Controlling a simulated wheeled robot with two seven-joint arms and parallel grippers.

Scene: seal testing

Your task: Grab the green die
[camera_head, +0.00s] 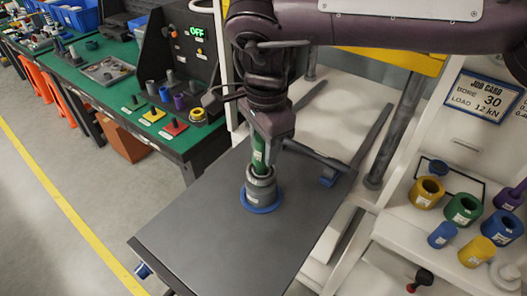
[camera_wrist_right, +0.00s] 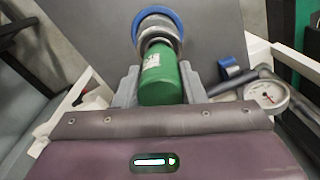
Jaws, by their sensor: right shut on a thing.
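A green cylinder (camera_head: 259,160) with a white label is between the fingers of my right gripper (camera_head: 272,135). In the right wrist view the same green cylinder (camera_wrist_right: 160,78) sits between both grey fingers (camera_wrist_right: 160,88), which close on its sides. Its far end meets a grey collar (camera_head: 261,187) on a blue round base (camera_head: 262,202), on the dark tabletop; I cannot tell how far it goes in. A separate thick green ring (camera_head: 463,209) with an open bore stands on the white shelf at right, apart from the gripper. My left gripper is out of view.
Yellow, purple and blue pieces stand around the green ring on the white shelf (camera_head: 385,232). A job card (camera_head: 484,100) reads bore 30, load 12 kN. A green bench (camera_head: 110,85) with parts is at left. The dark tabletop (camera_head: 215,245) is clear in front of the blue base.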

